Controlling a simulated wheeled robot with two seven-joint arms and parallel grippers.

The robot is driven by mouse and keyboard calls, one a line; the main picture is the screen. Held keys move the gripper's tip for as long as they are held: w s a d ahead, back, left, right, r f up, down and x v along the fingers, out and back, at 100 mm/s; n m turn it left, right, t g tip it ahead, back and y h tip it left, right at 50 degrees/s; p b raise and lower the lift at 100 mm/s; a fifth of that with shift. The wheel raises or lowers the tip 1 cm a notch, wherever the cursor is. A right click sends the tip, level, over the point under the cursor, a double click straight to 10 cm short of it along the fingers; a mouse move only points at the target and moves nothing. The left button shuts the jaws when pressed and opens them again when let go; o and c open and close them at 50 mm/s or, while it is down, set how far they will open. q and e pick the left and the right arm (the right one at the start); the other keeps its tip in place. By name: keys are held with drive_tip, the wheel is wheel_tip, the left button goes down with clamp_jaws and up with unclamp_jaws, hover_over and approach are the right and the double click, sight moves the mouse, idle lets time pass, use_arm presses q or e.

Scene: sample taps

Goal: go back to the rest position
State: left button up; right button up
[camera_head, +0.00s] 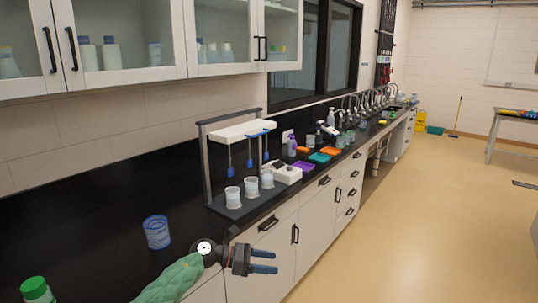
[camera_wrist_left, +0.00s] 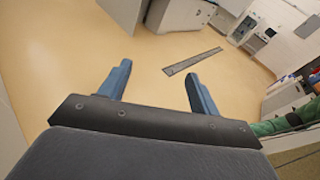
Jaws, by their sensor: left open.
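My left gripper (camera_head: 263,262) reaches in from the bottom of the head view, past the front edge of the black counter, in front of the white drawers. Its two blue fingers are apart with nothing between them. In the left wrist view the open fingers (camera_wrist_left: 158,95) point out over the tan floor, and the gap between them is empty. A green part of an arm shows at the right edge of that view. My right gripper is in neither view.
A blue-marked beaker (camera_head: 157,232) and a green-capped bottle (camera_head: 37,291) stand on the counter near my left arm. A stirrer stand (camera_head: 236,207) with several beakers is further along. Wall cabinets (camera_head: 130,35) hang above. The floor (camera_head: 430,220) at right is clear.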

use_arm(q)
drive_tip(key=a+f+n+t+y, duration=0.25)
drive_tip(key=f+n+t, duration=0.5)
drive_tip(key=n, duration=0.45)
drive_tip(key=a+f+n+t+y, duration=0.1)
drive_tip(key=a+f+n+t, duration=0.2)
drive_tip(key=f+n+t, duration=0.7)
drive_tip(key=s+a+f+n+g+y, duration=0.2)
drive_tip(key=s+a+f+n+y, duration=0.1)
drive_tip(key=f+n, duration=0.3)
drive_tip(key=s+a+f+n+g+y, duration=0.1)
drive_tip(key=s+a+f+n+y, duration=0.2)
drive_tip(key=f+n, duration=0.3)
drive_tip(key=s+a+f+n+g+y, duration=0.2)
drive_tip(key=s+a+f+n+y, duration=0.15)
drive_tip(key=f, duration=0.45)
drive_tip(key=s+a+f+n+g+y, duration=0.3)
drive_tip(key=s+f+n+g, duration=0.4)
drive_tip(key=s+f, duration=1.05)
drive_tip(key=s+f+n+g, duration=0.2)
drive_tip(key=s+f, duration=0.1)
drive_tip(key=s, duration=0.7)
drive_tip(key=s+f+n+g, duration=0.2)
drive_tip(key=s+n, duration=0.1)
drive_tip(key=s, duration=0.7)
drive_tip(key=shift+s+d+f+g+h, duration=0.15)
drive_tip(key=shift+s+f+g+h, duration=0.2)
drive_tip(key=shift+f+h, duration=0.05)
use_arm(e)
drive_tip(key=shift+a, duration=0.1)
